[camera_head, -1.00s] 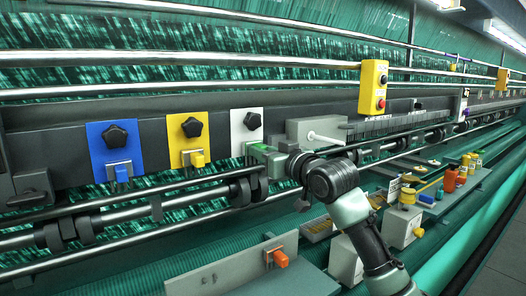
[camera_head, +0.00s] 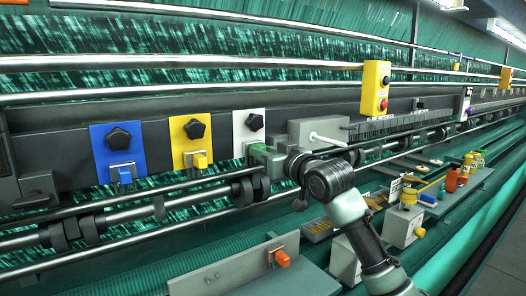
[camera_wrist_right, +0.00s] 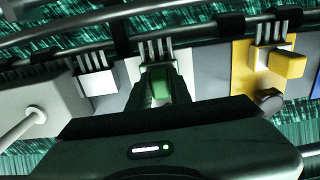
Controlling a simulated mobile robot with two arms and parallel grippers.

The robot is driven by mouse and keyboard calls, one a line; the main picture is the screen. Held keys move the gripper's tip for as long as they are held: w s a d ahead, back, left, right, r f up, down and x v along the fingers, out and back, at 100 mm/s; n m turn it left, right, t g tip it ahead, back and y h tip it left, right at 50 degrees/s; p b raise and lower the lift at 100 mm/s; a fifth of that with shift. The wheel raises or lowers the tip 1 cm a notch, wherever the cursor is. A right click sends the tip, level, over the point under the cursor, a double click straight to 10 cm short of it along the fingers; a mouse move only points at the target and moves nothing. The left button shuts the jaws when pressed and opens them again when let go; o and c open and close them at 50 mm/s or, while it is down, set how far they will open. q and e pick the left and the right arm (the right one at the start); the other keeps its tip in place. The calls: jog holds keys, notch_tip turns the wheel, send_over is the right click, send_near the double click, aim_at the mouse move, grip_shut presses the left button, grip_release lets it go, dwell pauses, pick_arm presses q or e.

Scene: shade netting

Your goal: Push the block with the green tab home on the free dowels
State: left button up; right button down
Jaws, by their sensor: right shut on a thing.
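My right gripper (camera_head: 262,155) is shut on the block with the green tab, low in front of the white panel (camera_head: 247,124). In the right wrist view the green tab (camera_wrist_right: 161,84) sits between the jaws, and thin upright dowels (camera_wrist_right: 155,49) show right behind it. The jaws hide most of the block, so I cannot tell how far it is on the dowels. A yellow-tab block (camera_head: 200,160) is on the yellow panel and a blue-tab block (camera_head: 124,173) is on the blue panel. My left gripper is out of view.
Black star knobs (camera_head: 119,139) stick out from the panels. A grey box with a white rod (camera_head: 326,138) is right of the gripper. A yellow button box (camera_head: 375,88) hangs above right. Metal rails run below. An orange-tab piece (camera_head: 281,258) stands on a lower ledge.

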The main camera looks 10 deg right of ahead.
jog(key=c, duration=1.2)
grip_release()
jog(key=b+v, duration=0.3)
jog(key=v, duration=0.4)
jog(key=shift+s, duration=0.35)
jog(key=shift+d, duration=0.15)
